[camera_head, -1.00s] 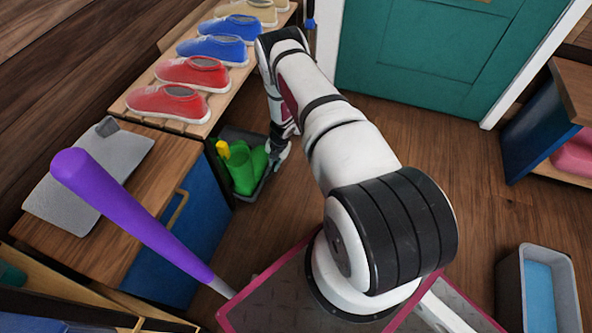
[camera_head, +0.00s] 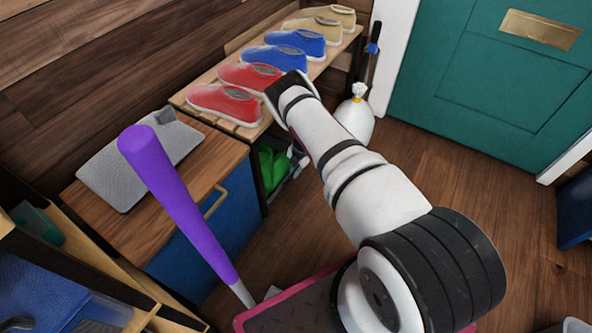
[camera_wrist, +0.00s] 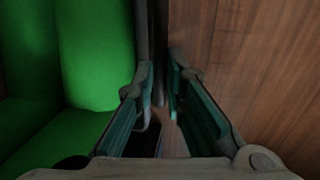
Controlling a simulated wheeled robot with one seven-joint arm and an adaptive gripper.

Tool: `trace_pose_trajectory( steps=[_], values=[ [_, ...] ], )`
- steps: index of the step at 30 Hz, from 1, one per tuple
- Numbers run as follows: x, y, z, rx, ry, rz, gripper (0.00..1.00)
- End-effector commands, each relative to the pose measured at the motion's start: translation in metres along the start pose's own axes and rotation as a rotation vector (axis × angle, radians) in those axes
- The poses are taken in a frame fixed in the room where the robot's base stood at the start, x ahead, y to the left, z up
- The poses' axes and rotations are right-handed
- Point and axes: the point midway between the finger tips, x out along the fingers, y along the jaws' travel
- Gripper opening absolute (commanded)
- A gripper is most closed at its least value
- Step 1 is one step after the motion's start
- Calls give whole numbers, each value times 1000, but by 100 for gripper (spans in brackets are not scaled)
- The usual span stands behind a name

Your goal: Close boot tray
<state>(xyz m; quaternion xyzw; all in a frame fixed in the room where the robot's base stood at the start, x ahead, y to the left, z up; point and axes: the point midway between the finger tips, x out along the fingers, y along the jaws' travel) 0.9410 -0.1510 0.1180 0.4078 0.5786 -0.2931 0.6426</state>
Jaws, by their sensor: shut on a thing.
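The boot tray is a dark shallow tray low beneath the shoe bench, holding green boots (camera_head: 272,166). My arm largely hides it in the head view. In the wrist view its thin dark rim (camera_wrist: 158,28) runs upright between my fingers, with the green boots (camera_wrist: 92,55) to the left and wood floor to the right. My gripper (camera_wrist: 160,82) is shut on this rim. In the head view my gripper (camera_head: 298,163) is low at the bench's front, beside the boots, and partly hidden by my arm.
The slatted bench (camera_head: 240,130) carries red, blue and beige shoes. A blue-fronted cabinet (camera_head: 225,225) stands left of the boots, with a tall purple bat-like object (camera_head: 175,185) before it. A white bag (camera_head: 356,120) stands past the bench. Floor (camera_head: 460,190) at right is clear.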

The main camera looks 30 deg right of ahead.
Motion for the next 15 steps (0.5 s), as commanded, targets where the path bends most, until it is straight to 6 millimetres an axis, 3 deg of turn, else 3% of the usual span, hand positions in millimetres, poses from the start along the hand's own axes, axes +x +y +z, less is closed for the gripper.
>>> trace_pose_trajectory(
  steps=[1,2,4,15],
  values=[
    [-1,9,2,-1,-9,14,0],
    [-1,9,2,-1,-9,14,16],
    [-1,9,2,-1,-8,14,31],
    [-4,6,1,0,-5,9,31]
  ],
)
